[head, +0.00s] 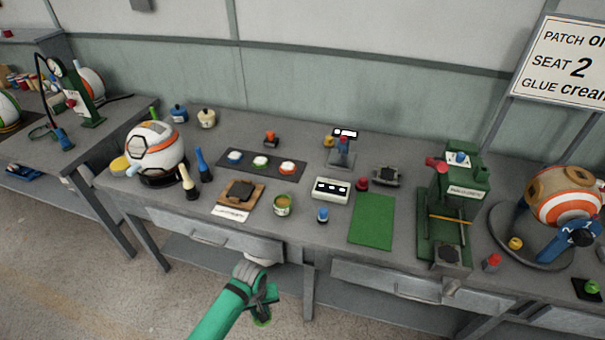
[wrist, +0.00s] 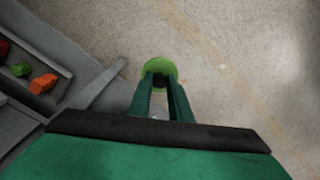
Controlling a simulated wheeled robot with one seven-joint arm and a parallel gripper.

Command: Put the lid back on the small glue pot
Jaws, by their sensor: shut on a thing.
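The small glue pot (head: 282,207) stands upright and open near the front edge of the workbench, with a green band and yellowish-tan contents. My gripper (head: 264,303) is in front of the bench and below its top, over the floor. In the wrist view my gripper (wrist: 161,84) is shut on the dark knob of a round green lid (wrist: 160,65). The lid also shows as a green edge below the fingers in the head view (head: 262,322). The lid is well apart from the pot.
A patch on a wooden board (head: 239,192) lies left of the pot, and a small blue-topped item (head: 322,215) stands to its right. A green mat (head: 372,219) and green press (head: 447,215) are farther right. In the wrist view a tray (wrist: 35,75) holds colored pieces.

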